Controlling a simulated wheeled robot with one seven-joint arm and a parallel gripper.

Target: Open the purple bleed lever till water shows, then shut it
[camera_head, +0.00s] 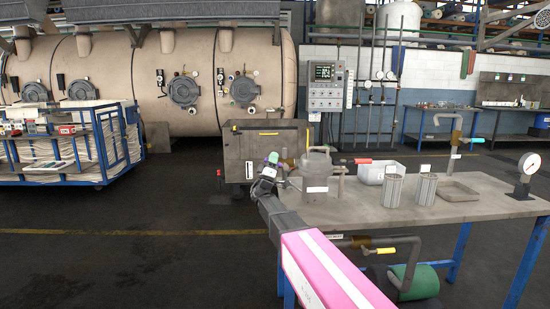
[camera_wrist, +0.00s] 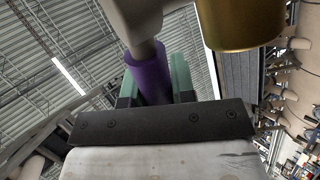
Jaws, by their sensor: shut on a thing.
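The purple bleed lever (camera_wrist: 150,76) shows in the wrist view as a purple sleeve on a pale rod. My gripper (camera_wrist: 153,82) is shut on it, with a green pad on each side of the sleeve. A brass-coloured fitting (camera_wrist: 240,22) is close by at the upper right of that view. In the head view my gripper (camera_head: 268,172) is at the left end of the workbench, beside the grey lidded vessel (camera_head: 318,168). The lever is small there and mostly covered by my gripper. I cannot make out the bleed outlet or any water.
The workbench (camera_head: 350,208) holds two ribbed cups (camera_head: 394,190), a white bin (camera_head: 371,175), a shallow tray (camera_head: 458,191) and a gauge (camera_head: 528,166). A yellow-handled valve (camera_head: 384,251) is under the bench. Open floor (camera_head: 120,260) is left.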

